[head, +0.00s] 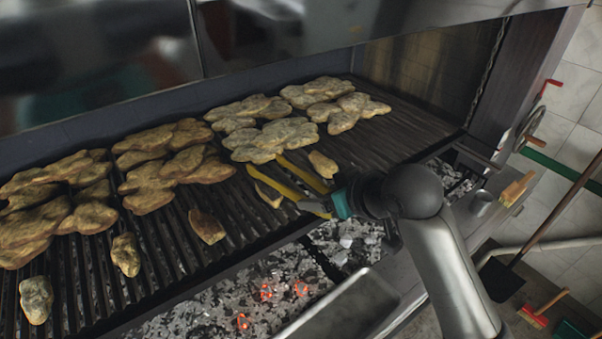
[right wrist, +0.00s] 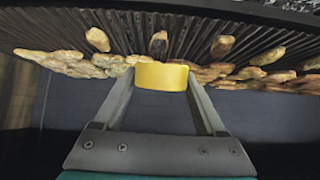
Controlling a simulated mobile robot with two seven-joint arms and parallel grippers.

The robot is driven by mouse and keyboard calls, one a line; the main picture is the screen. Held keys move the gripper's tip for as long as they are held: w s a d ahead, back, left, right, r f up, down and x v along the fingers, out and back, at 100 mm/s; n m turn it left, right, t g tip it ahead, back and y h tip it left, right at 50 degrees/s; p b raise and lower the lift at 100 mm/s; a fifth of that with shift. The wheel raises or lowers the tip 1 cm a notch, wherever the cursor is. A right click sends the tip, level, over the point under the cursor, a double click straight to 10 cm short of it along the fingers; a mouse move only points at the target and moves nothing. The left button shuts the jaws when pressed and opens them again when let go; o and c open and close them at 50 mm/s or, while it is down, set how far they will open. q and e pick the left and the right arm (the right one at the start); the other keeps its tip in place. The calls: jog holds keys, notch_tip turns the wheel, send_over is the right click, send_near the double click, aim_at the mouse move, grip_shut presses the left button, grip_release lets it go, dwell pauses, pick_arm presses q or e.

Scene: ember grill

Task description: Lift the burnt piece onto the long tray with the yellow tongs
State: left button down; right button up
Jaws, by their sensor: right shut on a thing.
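The yellow tongs (head: 310,178) are held over the grill, with their two arms pointing to the back left. My right gripper (head: 320,206) is shut on the tongs; their yellow block (right wrist: 161,76) fills the gap between its fingers in the right wrist view. A small piece (head: 266,196) lies on the grate under the tongs, partly covered by them. In the right wrist view this piece (right wrist: 158,44) looks darker than its neighbours, so it seems to be the burnt one. Whether the tongs touch it cannot be told. A long metal tray (head: 345,309) lies at the front edge. My left gripper is not in view.
Other small pieces lie on the grate (head: 165,255), one (head: 322,165) right of the tongs and one (head: 207,226) to their left. Large flat pieces (head: 160,180) fill the back. Glowing coals (head: 240,300) lie below. A metal cup (head: 480,203) and a brush (head: 517,188) stand right.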

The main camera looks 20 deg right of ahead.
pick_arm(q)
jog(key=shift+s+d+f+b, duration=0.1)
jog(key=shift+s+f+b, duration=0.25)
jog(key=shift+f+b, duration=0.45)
pick_arm(e)
notch_tip(320, 180, down, 9)
jog(key=shift+r, duration=0.1)
jog(key=shift+o, duration=1.1)
grip_shut()
